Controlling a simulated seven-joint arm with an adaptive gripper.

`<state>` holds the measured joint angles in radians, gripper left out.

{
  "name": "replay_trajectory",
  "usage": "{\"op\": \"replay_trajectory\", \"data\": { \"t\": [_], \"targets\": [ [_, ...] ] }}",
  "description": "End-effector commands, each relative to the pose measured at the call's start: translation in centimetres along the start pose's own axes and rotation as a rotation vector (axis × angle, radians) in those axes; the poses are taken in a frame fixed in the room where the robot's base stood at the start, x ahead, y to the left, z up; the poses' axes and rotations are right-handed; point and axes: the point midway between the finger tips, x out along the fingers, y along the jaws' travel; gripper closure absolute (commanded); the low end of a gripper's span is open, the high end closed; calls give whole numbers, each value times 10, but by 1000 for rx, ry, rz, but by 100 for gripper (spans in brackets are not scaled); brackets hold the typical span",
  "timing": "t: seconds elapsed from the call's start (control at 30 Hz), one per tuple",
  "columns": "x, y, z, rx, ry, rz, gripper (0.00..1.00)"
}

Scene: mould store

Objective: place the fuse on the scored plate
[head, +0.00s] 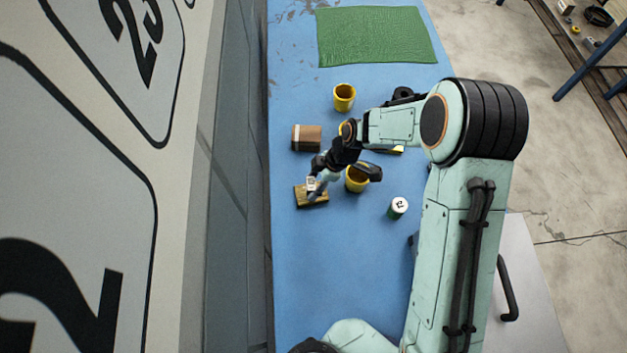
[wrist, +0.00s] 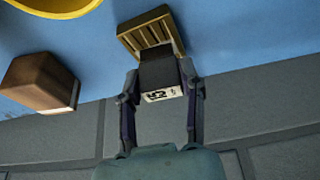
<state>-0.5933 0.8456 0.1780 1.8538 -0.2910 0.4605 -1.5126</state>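The fuse, which I take to be the small dark block with a white printed face, shows in the wrist view (wrist: 161,84) and as a pale spot at my gripper in the head view (head: 311,184). My gripper (wrist: 160,72) has one finger on each side of it and appears closed on it. The scored plate, yellowish with parallel grooves, lies beyond the block in the wrist view (wrist: 150,36) and under my gripper in the head view (head: 303,198). The block overlaps the plate's near part in the wrist view. I cannot tell whether it touches the plate.
A brown box (head: 307,138) stands behind the plate. A yellow cup (head: 354,184) is close to its right, another (head: 344,97) farther back. A green-sided can with a white lid (head: 398,206) stands right. A green mat (head: 375,36) lies at the far end. The front blue surface is clear.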

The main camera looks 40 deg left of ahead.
Motion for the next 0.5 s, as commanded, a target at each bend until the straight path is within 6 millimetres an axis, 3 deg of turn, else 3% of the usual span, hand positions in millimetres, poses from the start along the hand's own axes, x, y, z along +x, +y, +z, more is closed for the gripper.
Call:
{"op": "replay_trajectory", "data": {
  "t": [0.03,0.1,0.37,0.5],
  "targets": [
    [0,0,0,0,0,0,50],
    [0,0,0,0,0,0,36],
    [0,0,0,0,0,0,36],
    [-10,1,-1,0,-1,3,36]
  ]
}}
